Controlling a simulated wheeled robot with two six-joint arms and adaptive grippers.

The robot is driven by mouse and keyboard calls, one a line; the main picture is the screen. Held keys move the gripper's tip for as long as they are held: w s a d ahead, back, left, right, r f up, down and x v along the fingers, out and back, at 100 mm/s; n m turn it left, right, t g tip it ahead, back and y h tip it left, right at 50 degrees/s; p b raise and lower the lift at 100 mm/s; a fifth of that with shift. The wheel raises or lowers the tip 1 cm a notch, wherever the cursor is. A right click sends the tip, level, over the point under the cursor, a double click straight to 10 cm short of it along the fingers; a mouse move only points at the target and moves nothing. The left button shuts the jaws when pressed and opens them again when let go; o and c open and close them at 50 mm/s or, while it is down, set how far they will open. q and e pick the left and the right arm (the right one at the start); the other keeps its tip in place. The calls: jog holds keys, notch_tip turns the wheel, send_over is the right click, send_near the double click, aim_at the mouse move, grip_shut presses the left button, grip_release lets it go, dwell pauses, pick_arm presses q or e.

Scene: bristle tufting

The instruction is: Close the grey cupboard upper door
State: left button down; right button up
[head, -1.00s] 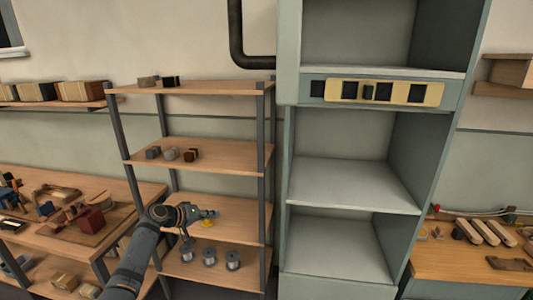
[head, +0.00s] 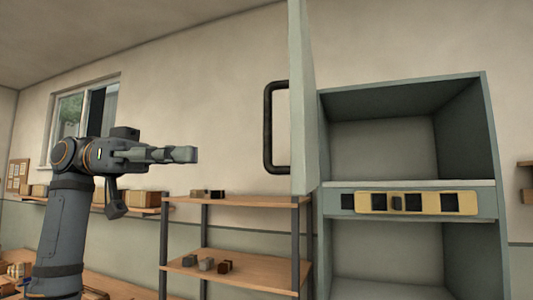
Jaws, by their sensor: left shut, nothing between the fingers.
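The grey cupboard (head: 489,150) stands at the right in the head view. Its upper compartment is open and looks empty. The upper door (head: 303,110) stands swung out at the cupboard's left side, seen nearly edge-on, with its top cut off by the frame. A dark bar handle (head: 268,128) is on its left face. My left gripper (head: 196,154) is shut and empty, raised to the left of the handle and pointing right, with a gap between them in the picture. My right gripper is not in view.
A wooden shelf rack (head: 240,201) with small blocks stands below the door, left of the cupboard. A beige panel with dark squares (head: 417,203) crosses the cupboard under the upper compartment. A wall shelf with boxes (head: 145,199) is behind my left arm.

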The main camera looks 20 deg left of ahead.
pick_arm(q)
jog(key=p, duration=0.5)
send_near(291, 149)
jog(key=d, duration=0.1)
jog(key=w+d, duration=0.1)
jog(key=d, duration=0.3)
jog(key=shift+w+d+r, duration=0.1)
jog(key=shift+w+r, duration=0.15)
jog(key=shift+d+f, duration=0.1)
jog(key=shift+d, duration=0.55)
jog(key=shift+s+d, duration=0.1)
jog(key=shift+d, duration=0.05)
jog(key=shift+f, duration=0.1)
